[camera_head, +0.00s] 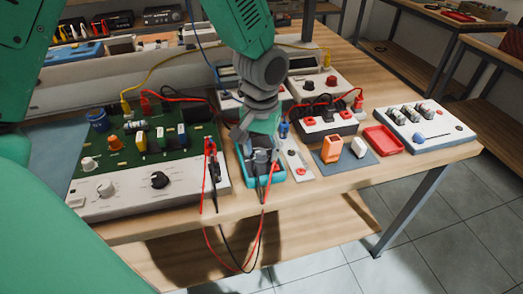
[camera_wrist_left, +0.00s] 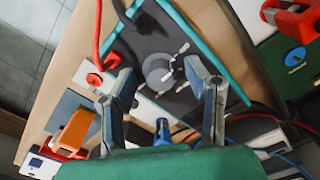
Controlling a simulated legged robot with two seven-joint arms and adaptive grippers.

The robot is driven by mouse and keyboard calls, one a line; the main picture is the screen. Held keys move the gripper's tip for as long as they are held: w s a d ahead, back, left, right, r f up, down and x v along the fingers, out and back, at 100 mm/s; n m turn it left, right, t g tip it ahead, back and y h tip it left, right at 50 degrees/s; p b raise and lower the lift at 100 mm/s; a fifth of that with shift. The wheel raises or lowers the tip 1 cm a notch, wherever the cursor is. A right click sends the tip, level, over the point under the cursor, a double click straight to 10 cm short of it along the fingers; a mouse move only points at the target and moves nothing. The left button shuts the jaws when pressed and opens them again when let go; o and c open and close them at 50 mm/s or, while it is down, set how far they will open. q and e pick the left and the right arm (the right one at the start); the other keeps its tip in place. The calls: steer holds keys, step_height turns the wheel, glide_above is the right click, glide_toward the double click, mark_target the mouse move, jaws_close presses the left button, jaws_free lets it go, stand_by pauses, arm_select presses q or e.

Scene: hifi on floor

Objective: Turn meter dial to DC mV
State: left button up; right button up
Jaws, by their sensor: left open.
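The meter (camera_head: 278,175) is a teal-edged box near the table's front edge, mostly hidden under my left gripper (camera_head: 261,160) in the head view. In the left wrist view the meter (camera_wrist_left: 182,32) shows a dark face with white marks. Its round grey dial (camera_wrist_left: 158,72) lies between the two fingers of my left gripper (camera_wrist_left: 160,74). The fingers are open, one on either side of the dial. I cannot tell whether they touch it. The dial's setting is too small to read. My right gripper is not in view.
A green circuit board unit (camera_head: 100,150) with knobs stands left of the meter. Red and black leads (camera_head: 212,165) hang over the front edge. Right of the meter are an orange block (camera_head: 331,149), a red tray (camera_head: 383,140) and a white device (camera_head: 418,128).

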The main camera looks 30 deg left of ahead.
arm_select(q)
steer(key=shift+d, duration=0.1)
jaws_close()
